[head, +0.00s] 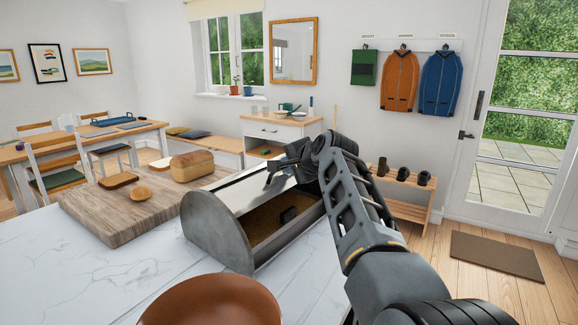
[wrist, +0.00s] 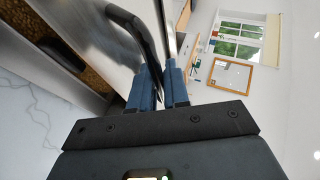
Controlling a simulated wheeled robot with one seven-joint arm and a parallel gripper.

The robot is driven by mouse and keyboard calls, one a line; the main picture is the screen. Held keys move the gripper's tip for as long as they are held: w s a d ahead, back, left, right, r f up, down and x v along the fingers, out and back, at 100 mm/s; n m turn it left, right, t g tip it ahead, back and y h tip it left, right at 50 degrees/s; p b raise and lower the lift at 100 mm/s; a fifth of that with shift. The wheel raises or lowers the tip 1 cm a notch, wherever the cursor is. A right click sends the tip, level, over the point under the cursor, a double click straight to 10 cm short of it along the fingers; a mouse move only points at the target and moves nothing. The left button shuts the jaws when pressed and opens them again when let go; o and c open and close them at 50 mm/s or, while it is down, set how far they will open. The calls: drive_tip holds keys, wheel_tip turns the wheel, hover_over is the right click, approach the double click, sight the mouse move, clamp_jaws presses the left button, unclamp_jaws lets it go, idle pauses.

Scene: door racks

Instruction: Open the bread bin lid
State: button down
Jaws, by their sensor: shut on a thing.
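The grey metal bread bin (head: 212,232) stands on the white marble counter, with its rounded end panel facing me. Its curved lid (head: 242,190) is raised partway, and the brown inside shows through the front opening. My gripper (head: 275,168) is at the lid's upper edge, reaching in from the right. In the wrist view the black curved handle (wrist: 135,25) runs down along the shiny lid (wrist: 88,22) to between the blue fingers of my gripper (wrist: 163,80). The fingers are shut on the handle; their exact contact is partly hidden.
A wooden board (head: 110,220) with a bread loaf (head: 192,166), a slice and a roll lies left of the bin. A brown bowl (head: 210,302) stands close in front. A small dark thing (head: 288,214) shows inside the bin. Bare counter lies at front left.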

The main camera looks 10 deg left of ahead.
drive_tip(key=c, duration=1.2)
unclamp_jaws()
drive_tip(key=shift+f, duration=0.15)
drive_tip(key=shift+s+f, duration=0.1)
drive_tip(key=shift+s+d, duration=0.1)
drive_tip(key=shift+d, duration=0.05)
drive_tip(key=shift+r+v, duration=0.2)
drive_tip(key=shift+v, duration=1.7)
drive_tip(key=shift+r+v, duration=0.2)
drive_tip(key=shift+v, duration=1.75)
